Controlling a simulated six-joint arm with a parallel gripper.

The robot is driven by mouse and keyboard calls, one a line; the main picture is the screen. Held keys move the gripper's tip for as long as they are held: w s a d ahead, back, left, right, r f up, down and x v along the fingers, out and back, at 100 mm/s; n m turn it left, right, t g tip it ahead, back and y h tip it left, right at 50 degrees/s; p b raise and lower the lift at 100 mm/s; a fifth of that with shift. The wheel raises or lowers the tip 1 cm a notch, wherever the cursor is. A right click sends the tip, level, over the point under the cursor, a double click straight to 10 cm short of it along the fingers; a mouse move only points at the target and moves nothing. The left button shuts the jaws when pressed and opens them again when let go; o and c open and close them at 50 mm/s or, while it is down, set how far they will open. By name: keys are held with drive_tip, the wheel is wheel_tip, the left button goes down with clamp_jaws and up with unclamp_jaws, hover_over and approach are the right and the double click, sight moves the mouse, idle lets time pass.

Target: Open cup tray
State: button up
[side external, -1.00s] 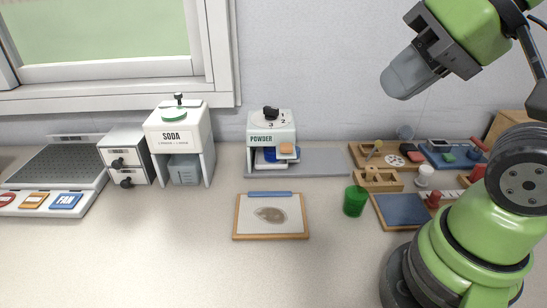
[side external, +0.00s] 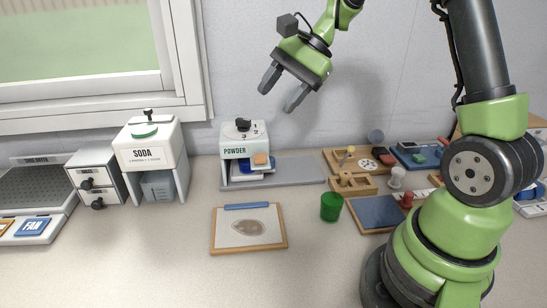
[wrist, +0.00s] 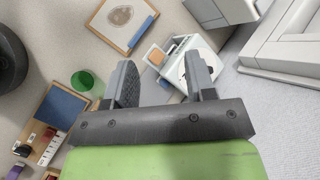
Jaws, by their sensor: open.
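No part is labelled as a cup tray, so I cannot tell for certain which one it is. The white POWDER dispenser (side external: 233,146), with a dial on top, holds a blue tray (side external: 248,166) with an orange piece (side external: 261,159) at its front. The white SODA dispenser (side external: 146,155) holds a grey bin (side external: 157,187). Left of it stands a white two-drawer unit (side external: 101,159) with black knobs, its drawers shut. My gripper (side external: 278,98) is open and empty, in the air above and right of the POWDER dispenser. In the wrist view, that dispenser (wrist: 181,45) shows partly between and behind my fingers.
A clipboard (side external: 220,242) lies in front of the POWDER dispenser, with a green cup (side external: 331,207) to its right. Wooden boards and a blue pad (side external: 375,213) with small pieces fill the right. The window frame (side external: 100,105) is at back left. The front counter is clear.

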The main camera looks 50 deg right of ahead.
drive_tip(key=w+d+f+m+t+y, duration=0.2)
drive_tip(key=w+d+f+m, duration=0.2)
drive_tip(key=d+f+m, duration=0.4)
drive_tip(key=m+t, duration=0.3)
approach(273, 157)
drive_tip(key=shift+x, duration=1.15)
drive_tip(key=shift+t+y, duration=0.3)
drive_tip(key=x, duration=0.7)
drive_tip(key=shift+a+f, duration=0.2)
drive_tip(key=shift+f, duration=0.1)
drive_tip(key=shift+d, duration=0.1)
clamp_jaws()
